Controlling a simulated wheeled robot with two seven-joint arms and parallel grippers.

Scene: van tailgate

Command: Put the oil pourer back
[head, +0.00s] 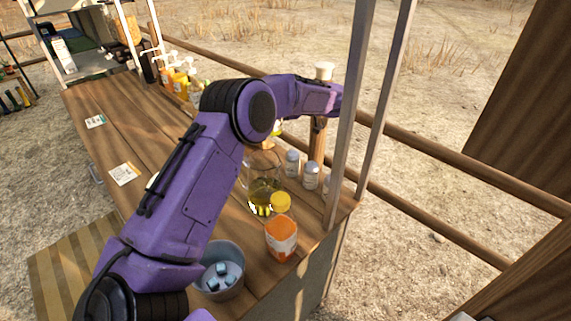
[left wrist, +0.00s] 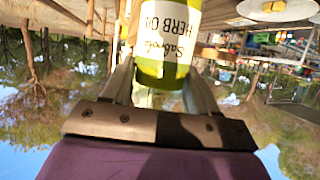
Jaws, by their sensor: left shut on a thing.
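The oil pourer (left wrist: 166,42) is a yellow-green bottle with a pale label reading "HERB OIL", seen upside down in the left wrist view. My left gripper (left wrist: 158,78) is shut on it, with one finger on each side. A small yellow-green patch (head: 277,128) below the forearm may be part of the bottle; I cannot tell. My right gripper is in neither view.
On the wooden counter (head: 105,150) stand a glass vessel with yellow oil (head: 264,197), an orange jar (head: 281,238), small shakers (head: 310,176) and a grey bowl (head: 222,280). Several pump bottles (head: 178,80) line the back. A post (head: 350,110) rises at the right edge. The counter's left part is mostly clear.

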